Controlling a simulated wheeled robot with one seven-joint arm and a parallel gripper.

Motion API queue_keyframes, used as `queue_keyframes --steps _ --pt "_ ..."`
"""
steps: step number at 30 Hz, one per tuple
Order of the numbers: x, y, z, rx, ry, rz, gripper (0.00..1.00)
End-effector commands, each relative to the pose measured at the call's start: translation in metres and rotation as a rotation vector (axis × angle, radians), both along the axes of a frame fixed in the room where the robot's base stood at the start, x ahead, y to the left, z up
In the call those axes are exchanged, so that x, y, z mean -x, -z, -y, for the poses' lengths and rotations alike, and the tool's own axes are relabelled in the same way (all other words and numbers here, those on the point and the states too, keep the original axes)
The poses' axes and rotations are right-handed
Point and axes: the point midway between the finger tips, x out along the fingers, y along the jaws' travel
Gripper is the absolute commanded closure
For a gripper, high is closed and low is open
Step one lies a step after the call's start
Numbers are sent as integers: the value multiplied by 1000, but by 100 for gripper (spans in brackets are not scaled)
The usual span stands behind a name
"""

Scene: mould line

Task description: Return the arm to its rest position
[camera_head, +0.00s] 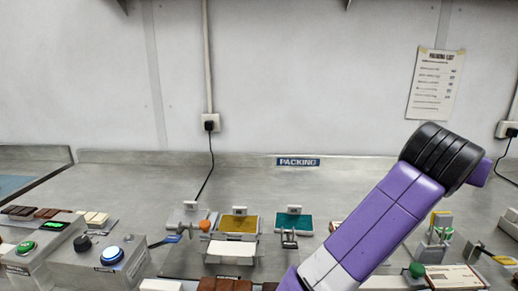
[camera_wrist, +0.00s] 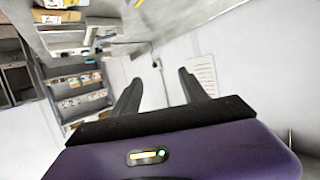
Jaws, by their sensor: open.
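My purple arm (camera_head: 385,222) rises across the right side of the head view, in front of the steel workbench (camera_head: 130,180). Its black joint is at the top. The fingertips do not show in the head view. In the wrist view my gripper (camera_wrist: 157,82) has its two dark fingers apart, with nothing between them. The wrist camera looks tilted across the room toward a pale wall, well away from any bench object.
The bench carries a box with a blue button (camera_head: 112,255), a green button (camera_head: 26,247), a yellow pad (camera_head: 239,224), a teal pad (camera_head: 293,222) and chocolate bars (camera_head: 224,285). A packing list (camera_head: 435,84) hangs on the wall. Shelves (camera_wrist: 77,90) stand left in the wrist view.

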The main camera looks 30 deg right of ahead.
Motion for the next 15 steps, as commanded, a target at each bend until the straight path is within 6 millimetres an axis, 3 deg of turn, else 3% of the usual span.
queue_keyframes --steps 5,9,15 --pt "-22 -49 -9 330 -73 8 49" --pt "-47 -74 -38 569 -179 26 49" --pt "-81 -76 -99 816 -379 56 49"
